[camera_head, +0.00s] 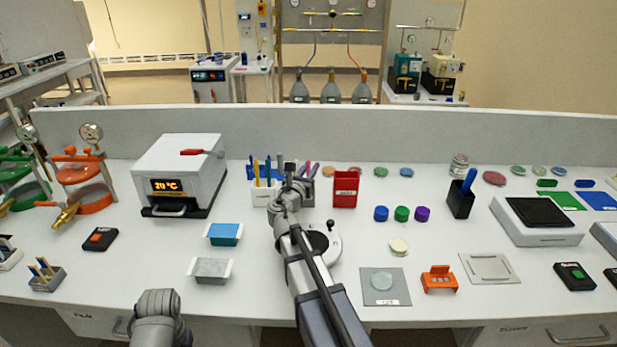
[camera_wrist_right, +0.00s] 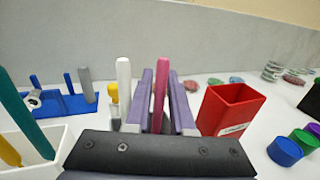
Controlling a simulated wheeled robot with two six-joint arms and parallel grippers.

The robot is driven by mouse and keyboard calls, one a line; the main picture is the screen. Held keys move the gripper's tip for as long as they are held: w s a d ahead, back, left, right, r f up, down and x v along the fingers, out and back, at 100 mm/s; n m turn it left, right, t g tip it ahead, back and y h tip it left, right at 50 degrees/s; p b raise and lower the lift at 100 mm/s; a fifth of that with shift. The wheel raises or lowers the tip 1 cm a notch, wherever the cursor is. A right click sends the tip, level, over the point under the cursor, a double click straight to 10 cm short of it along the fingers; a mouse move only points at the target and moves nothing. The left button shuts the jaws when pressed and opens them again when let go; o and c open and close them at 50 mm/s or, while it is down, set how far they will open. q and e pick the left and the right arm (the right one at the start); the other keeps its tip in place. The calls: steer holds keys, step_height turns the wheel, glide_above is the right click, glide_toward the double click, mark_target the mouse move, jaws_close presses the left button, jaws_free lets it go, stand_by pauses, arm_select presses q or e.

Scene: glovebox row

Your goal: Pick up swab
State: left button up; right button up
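In the right wrist view a pink stick (camera_wrist_right: 160,95) stands upright between the two fingers of my right gripper (camera_wrist_right: 163,100). The fingers look apart, with narrow gaps beside the stick; contact is not clear. A white stick (camera_wrist_right: 123,85) and a yellow one (camera_wrist_right: 112,98) stand just left of the fingers. Which stick is the swab I cannot tell for sure. In the head view my right gripper (camera_head: 291,180) is at the grey holder (camera_head: 308,188), partly hiding it and its sticks. Only a grey part of my left arm shows at the bottom left; its gripper is out of view.
A white holder (camera_head: 262,196) with coloured sticks is close on the left, and a red box (camera_head: 346,188) close on the right. A blue rack (camera_wrist_right: 62,106) stands behind. Blue, green and purple caps (camera_head: 401,214) lie further right.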

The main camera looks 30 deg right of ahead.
steer(key=shift+w+d, duration=0.5)
steer(key=shift+d, duration=0.05)
jaws_close()
